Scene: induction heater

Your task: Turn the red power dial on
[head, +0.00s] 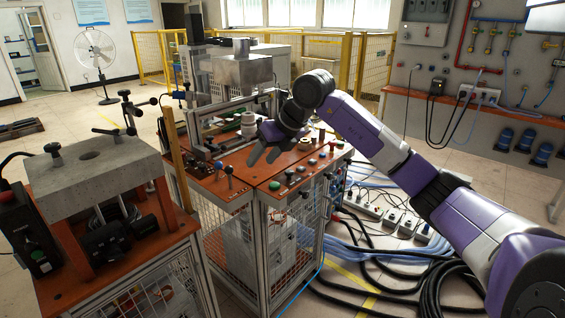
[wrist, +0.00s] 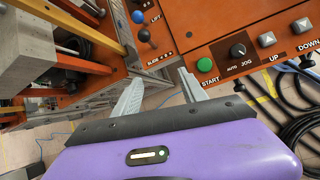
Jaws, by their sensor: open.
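My gripper (head: 264,153) is open and empty above the orange control panel (head: 240,184) of the machine. In the wrist view its two grey fingers (wrist: 161,77) stand apart, near the panel's edge. No red dial shows clearly. A small red control (head: 332,143) sits at the right of the panel in the head view, too small to tell whether it is the power dial. The wrist view shows a green START button (wrist: 204,64), a black AUTO/JOG knob (wrist: 238,51) and grey UP (wrist: 266,39) and DOWN (wrist: 299,26) buttons.
A black control box (head: 30,235) hangs on the stand at left. Cables (head: 400,275) cover the floor at right. The heater's metal block (head: 240,70) stands behind the panel.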

